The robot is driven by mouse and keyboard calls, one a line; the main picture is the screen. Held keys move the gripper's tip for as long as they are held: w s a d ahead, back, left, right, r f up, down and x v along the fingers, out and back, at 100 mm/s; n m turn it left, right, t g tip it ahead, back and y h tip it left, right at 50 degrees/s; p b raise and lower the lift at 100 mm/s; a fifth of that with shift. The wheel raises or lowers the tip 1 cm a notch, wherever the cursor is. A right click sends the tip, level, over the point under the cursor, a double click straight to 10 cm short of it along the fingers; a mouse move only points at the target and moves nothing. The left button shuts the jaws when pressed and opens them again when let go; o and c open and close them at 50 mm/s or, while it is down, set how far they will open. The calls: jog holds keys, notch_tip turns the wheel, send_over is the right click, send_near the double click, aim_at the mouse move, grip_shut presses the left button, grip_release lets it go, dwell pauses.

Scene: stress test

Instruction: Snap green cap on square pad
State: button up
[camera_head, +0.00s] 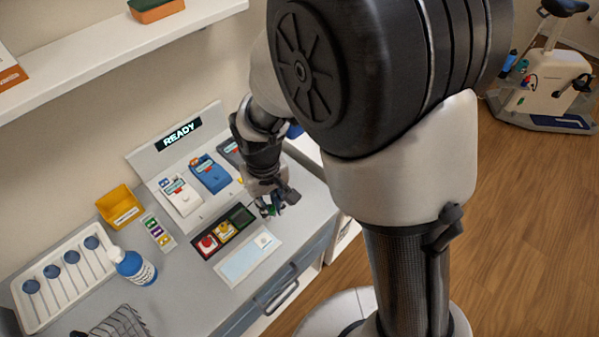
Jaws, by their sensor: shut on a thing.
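My gripper (270,208) is at the right end of the console, above the counter. It is shut on a small green thing, which looks like the green cap (266,210); the fingers hide most of it. Just left of it is a dark strip with square pads: a red one (208,244), a yellow one (225,231) and a dark greenish square pad (241,216). The held cap is beside the dark square, to its right in the picture. I cannot tell its height above the counter.
The console with a READY sign (181,133) holds white and blue devices (209,174) behind the strip. A pale mat (238,269) lies in front. A yellow bin (119,207), a blue-white bottle (133,267) and a white tray (44,322) stand left.

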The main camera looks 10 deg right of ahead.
aim_at(263, 240)
jog(key=s+a+f+n, duration=0.2)
jog(key=s+a, duration=0.1)
jog(key=shift+f+b, duration=0.3)
jog(key=shift+f, duration=0.05)
jog(key=shift+f+b, duration=2.15)
jog(key=shift+f, duration=0.45)
jog(key=shift+f+b, duration=0.5)
jog(key=shift+f, duration=0.2)
